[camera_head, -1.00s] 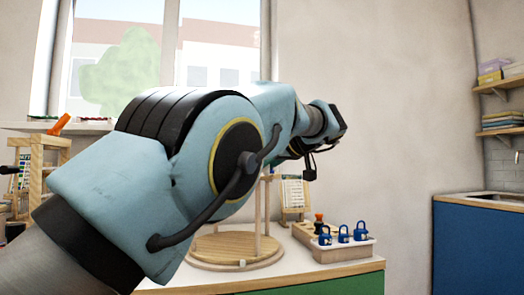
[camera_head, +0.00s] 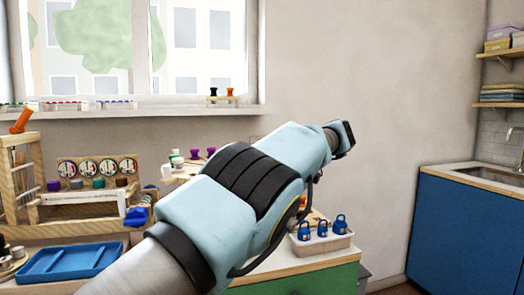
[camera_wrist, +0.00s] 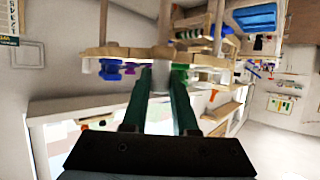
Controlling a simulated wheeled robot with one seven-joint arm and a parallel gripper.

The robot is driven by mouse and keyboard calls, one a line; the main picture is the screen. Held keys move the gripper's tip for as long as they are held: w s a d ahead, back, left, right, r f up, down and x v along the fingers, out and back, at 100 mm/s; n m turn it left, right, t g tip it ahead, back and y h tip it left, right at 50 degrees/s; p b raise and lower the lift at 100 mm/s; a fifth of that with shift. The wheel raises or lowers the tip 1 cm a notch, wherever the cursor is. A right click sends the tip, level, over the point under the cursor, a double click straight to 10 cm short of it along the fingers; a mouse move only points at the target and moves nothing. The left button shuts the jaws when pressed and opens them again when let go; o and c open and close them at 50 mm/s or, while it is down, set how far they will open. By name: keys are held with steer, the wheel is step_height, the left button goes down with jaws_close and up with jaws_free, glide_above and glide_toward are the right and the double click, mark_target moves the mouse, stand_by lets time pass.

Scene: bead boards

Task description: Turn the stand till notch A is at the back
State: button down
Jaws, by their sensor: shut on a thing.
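The stand (camera_wrist: 108,51) is pale wood, and its board edge and posts cross the top of the wrist view, which looks upside down. Blue and purple pegs sit along this board. In the head view a piece of its upper board (camera_head: 186,173) seems to show behind my arm, with purple pegs and white pieces on it. My gripper (camera_wrist: 161,78) is shut at the board's edge with its long dark green fingers close together; the exact part held is unclear. My arm hides the gripper and the stand's base in the head view. I cannot make out notch A.
A tray of blue padlocks (camera_head: 322,242) stands on the counter to the right of my arm. A blue tray (camera_head: 68,262) and a wooden rack with round dials (camera_head: 97,185) are at the left. A window sill (camera_head: 160,113) runs behind.

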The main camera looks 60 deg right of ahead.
steer(key=shift+w+d+f+p, duration=0.15)
steer(key=shift+f+p, duration=0.05)
steer(key=shift+p, duration=0.15)
steer(key=c, duration=0.7)
jaws_free()
steer(key=shift+r, duration=0.1)
steer(key=p+v, duration=1.1)
steer(key=shift+d, duration=0.15)
